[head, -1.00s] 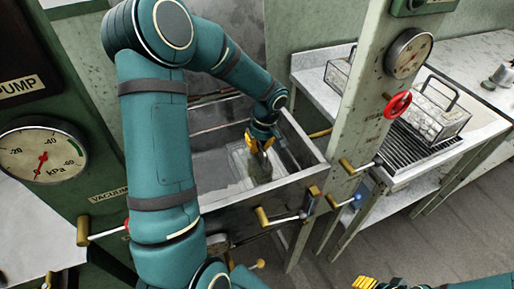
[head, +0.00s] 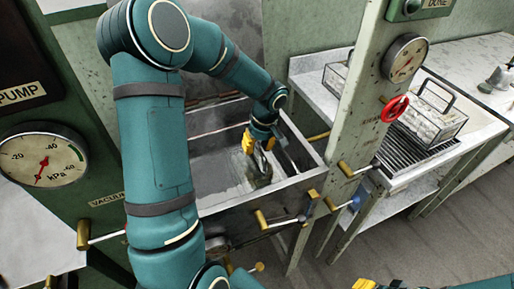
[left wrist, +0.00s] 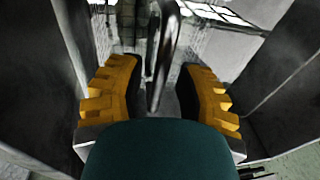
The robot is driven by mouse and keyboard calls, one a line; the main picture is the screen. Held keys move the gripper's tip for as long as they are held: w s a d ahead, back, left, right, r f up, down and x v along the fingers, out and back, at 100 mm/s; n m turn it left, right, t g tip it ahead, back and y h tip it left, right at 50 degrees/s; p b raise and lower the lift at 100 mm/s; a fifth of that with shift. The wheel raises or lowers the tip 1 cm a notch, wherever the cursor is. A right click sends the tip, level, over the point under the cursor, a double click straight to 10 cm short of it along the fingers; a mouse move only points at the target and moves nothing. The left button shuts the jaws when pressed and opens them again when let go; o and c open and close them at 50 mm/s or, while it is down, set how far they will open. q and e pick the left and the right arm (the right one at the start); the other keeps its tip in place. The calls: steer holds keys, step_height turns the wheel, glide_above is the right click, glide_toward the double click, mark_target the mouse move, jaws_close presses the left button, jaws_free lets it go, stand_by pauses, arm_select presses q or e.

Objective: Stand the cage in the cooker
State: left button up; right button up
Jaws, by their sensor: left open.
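The wire cage (head: 258,172) with its raised handle is down inside the grey open-topped cooker (head: 215,140), near its right end. It looks roughly upright, and its lower part is hard to make out. My left gripper (head: 258,142) is above the cage at its handle, with its yellow fingers spread. In the left wrist view the metal handle (left wrist: 163,60) stands between the open fingers (left wrist: 160,95) with gaps on both sides. My right gripper (head: 364,285) shows only as a bit of yellow at the bottom edge.
A filled cage (head: 432,112) stands on a slatted rack (head: 410,140) at right, and another cage (head: 337,74) stands behind the post. The green post carries a gauge (head: 405,58) and a red valve wheel (head: 395,108). Brass-ended levers (head: 285,218) project from the cooker's front.

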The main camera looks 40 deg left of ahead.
arm_select(q)
step_height(320, 180, up, 11)
steer(key=d+p, duration=0.1)
steer(key=p, duration=0.1)
steer(key=shift+w+d+f, duration=0.15)
steer(key=shift+w+d, duration=0.1)
steer(key=shift+w, duration=0.2)
arm_select(e)
steer(key=shift+s+r, duration=0.25)
steer(key=shift+r, duration=0.9)
